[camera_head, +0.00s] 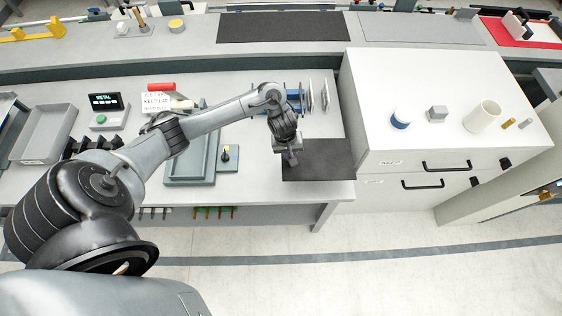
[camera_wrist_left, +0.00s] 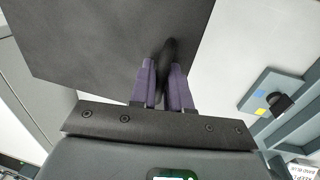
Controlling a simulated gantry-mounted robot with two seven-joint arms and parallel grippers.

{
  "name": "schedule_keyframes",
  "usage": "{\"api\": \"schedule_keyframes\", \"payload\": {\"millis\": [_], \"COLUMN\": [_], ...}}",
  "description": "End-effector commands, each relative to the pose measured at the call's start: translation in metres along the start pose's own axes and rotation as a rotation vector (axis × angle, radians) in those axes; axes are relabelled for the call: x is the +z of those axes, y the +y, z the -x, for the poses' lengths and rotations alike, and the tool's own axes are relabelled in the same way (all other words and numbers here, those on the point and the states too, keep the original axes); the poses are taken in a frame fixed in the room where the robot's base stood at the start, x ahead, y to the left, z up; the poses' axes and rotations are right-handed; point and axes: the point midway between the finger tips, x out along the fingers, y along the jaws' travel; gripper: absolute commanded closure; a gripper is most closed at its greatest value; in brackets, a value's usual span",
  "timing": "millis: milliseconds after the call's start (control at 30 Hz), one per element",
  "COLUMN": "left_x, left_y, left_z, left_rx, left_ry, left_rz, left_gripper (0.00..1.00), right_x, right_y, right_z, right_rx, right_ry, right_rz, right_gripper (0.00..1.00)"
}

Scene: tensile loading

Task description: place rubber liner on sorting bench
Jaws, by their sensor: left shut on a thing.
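My left gripper (camera_head: 291,158) is over the left part of a black mat (camera_head: 325,162) at the right end of the grey bench (camera_head: 260,185). In the left wrist view its purple fingers (camera_wrist_left: 167,85) are shut on a small, dark, rounded piece, apparently the rubber liner (camera_wrist_left: 167,58), seen nearly edge-on. The black mat (camera_wrist_left: 100,40) fills the background behind it. I cannot tell whether the liner touches the mat. In the head view the liner is not distinguishable against the gripper and mat. My right gripper is not in view.
Most of the mat is clear.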

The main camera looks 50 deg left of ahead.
Motion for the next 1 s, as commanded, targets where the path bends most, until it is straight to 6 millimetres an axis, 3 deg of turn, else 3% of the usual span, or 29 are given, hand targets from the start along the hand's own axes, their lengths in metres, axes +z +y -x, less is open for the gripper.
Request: {"api": "schedule_keyframes", "payload": {"millis": [167,300,600,1000], "left_x": [-0.006,-0.016,-0.035,-0.040], "left_y": [-0.023,-0.053,-0.105,-0.119], "left_z": [-0.014,-0.028,-0.047,-0.064], "left_rx": [0.004,0.002,0.003,0.006], "left_ry": [0.000,0.001,0.001,0.000], "left_rz": [0.003,0.004,0.001,0.001], "left_gripper": [1.00,1.00,1.00,1.00], "right_x": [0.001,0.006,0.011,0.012], "right_y": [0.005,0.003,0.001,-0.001], "right_z": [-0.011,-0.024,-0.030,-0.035], "right_rx": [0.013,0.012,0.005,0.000], "right_ry": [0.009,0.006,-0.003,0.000], "right_rz": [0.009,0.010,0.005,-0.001], "right_gripper": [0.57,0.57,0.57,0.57]}}
